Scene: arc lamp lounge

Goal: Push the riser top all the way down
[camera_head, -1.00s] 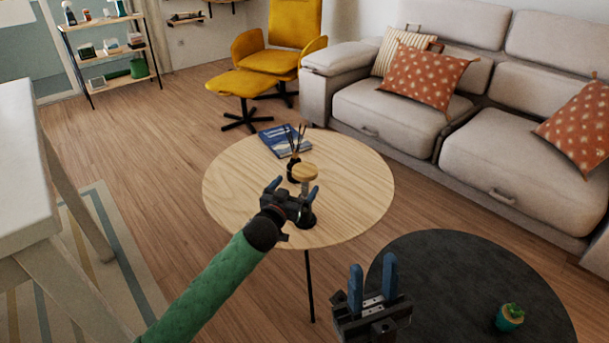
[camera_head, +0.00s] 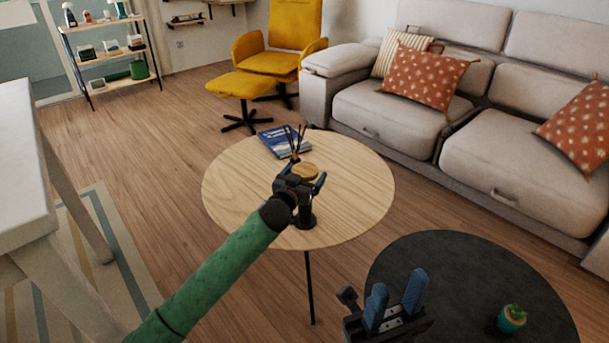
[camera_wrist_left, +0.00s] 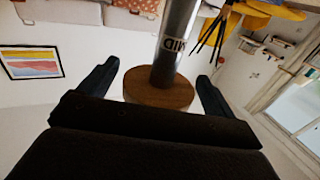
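The riser has a round wooden top (camera_head: 306,171) and stands on the round wooden table (camera_head: 235,195). Its dark base (camera_head: 304,222) shows below my left gripper. My left gripper (camera_head: 307,174) is open at the top's near side and partly covers the riser. In the left wrist view, which is upside down, the wooden top (camera_wrist_left: 158,89) shows beyond and between the spread fingers. Its metal post (camera_wrist_left: 176,40) bears the letters MID. I cannot tell whether the gripper touches the top. My right gripper (camera_head: 396,292) is open and empty, at the dark table's near left edge.
A blue book (camera_head: 283,142) and a reed diffuser (camera_head: 294,150) are behind the riser on the wooden table. A dark round table (camera_head: 455,270) with a small potted cactus (camera_head: 512,318) is at the lower right. A grey sofa (camera_head: 385,110) stands behind.

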